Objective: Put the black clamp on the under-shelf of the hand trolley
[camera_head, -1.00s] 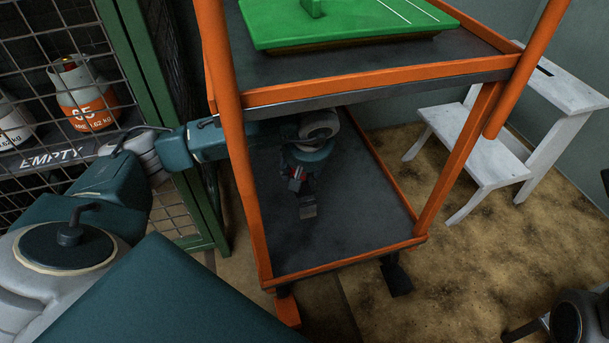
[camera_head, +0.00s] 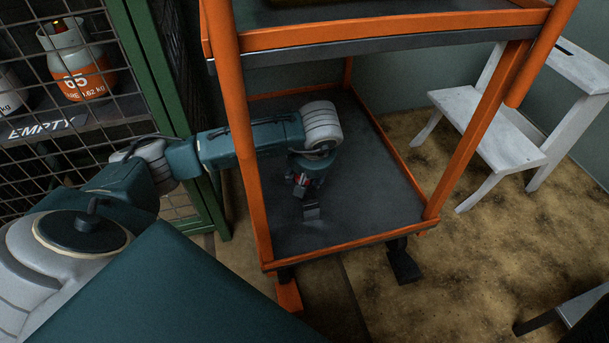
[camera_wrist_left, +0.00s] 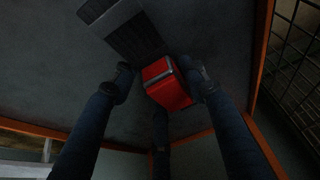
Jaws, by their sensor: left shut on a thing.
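The hand trolley has orange posts and dark shelves; its under-shelf (camera_head: 375,190) has an orange rim. My left arm reaches in from the left between the posts. My left gripper (camera_head: 302,184) is over the under-shelf, pointing down, shut on the black clamp (camera_head: 311,211). In the left wrist view the gripper (camera_wrist_left: 163,82) has its fingers on either side of a red block, and the clamp's ribbed dark grey end (camera_wrist_left: 125,28) extends beyond it. I cannot tell whether the clamp touches the shelf. My right gripper is out of view.
The upper shelf (camera_head: 400,35) overhangs my left arm. A green-framed mesh cage (camera_head: 150,80) with gas bottles (camera_head: 75,70) stands at left. A white step stool (camera_head: 490,130) stands to the right. The under-shelf's right part is bare.

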